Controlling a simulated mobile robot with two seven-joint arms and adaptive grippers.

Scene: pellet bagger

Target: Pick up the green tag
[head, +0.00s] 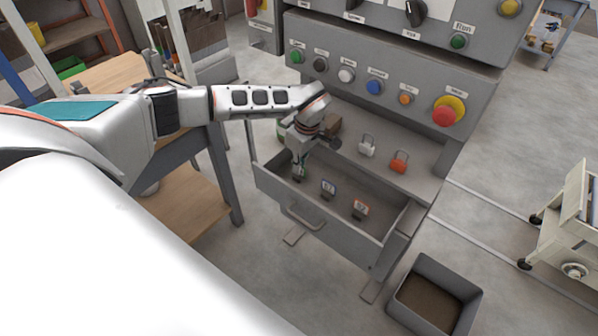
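My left gripper (299,166) points down into the left end of an open grey drawer (298,207). A small tag with a greenish edge (299,173) shows right at its fingertips. The fingers and wrist partly hide this tag, and I cannot tell whether the fingers are closed on it. A blue-edged tag (328,187) and an orange-red-edged tag (360,208) stand in the drawer to the right, apart from the gripper. My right gripper is not in view.
A red padlock (399,162) and a grey padlock (367,146) rest on the ledge behind the drawer. Above is a panel with several buttons and a red emergency stop (447,112). A grey bin (435,298) stands on the floor at lower right. A wooden bench (105,78) is at left.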

